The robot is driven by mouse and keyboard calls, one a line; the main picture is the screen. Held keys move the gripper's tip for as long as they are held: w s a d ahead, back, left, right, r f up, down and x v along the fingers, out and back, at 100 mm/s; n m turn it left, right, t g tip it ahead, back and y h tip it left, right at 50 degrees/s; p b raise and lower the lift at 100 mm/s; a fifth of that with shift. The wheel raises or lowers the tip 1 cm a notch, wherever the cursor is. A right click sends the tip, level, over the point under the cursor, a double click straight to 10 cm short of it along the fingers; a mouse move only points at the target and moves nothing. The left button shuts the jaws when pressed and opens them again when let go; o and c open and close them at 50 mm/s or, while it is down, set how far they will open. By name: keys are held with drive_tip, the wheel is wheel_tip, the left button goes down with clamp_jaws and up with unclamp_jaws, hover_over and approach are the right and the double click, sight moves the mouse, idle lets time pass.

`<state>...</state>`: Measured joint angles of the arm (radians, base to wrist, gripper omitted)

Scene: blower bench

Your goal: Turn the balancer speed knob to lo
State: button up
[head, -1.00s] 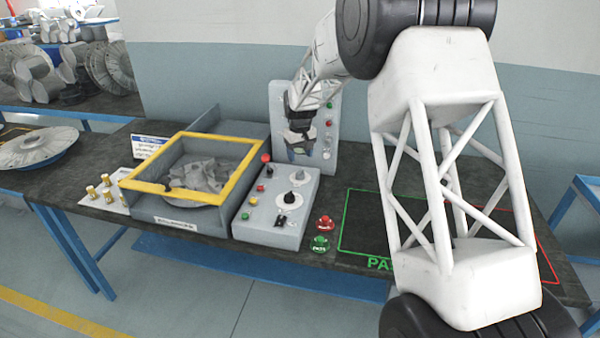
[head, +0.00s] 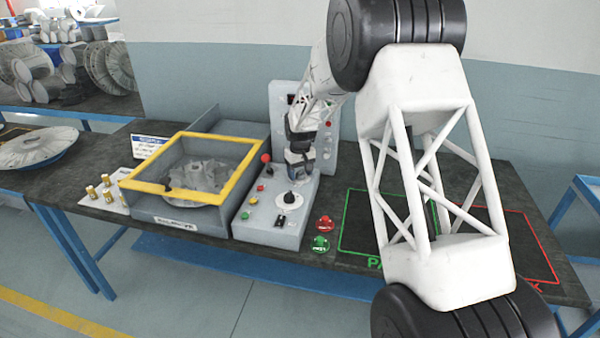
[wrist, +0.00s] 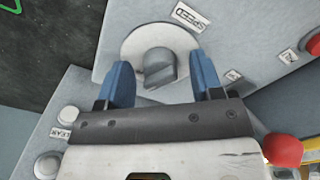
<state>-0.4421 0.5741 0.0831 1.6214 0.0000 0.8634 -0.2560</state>
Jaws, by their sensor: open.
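The speed knob (wrist: 158,68) is a grey round knob with a raised grip on a pale round dial, beside a "SPEED" label (wrist: 190,17) in the wrist view. My gripper (wrist: 160,63) is open, its blue fingers on either side of the knob with visible gaps. Whether the fingers reach down to knob height is hard to tell. The "lo" mark cannot be read.
A red mushroom button (wrist: 282,150) stands close to my gripper. The upright panel (head: 323,160) is behind; a yellow-framed bin (head: 245,170) stands left.

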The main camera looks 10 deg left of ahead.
drive_tip(key=c, duration=0.9)
drive_tip(key=shift+n, duration=0.4)
drive_tip(key=n, duration=0.9)
idle(0.5)
drive_tip(key=o, duration=0.9)
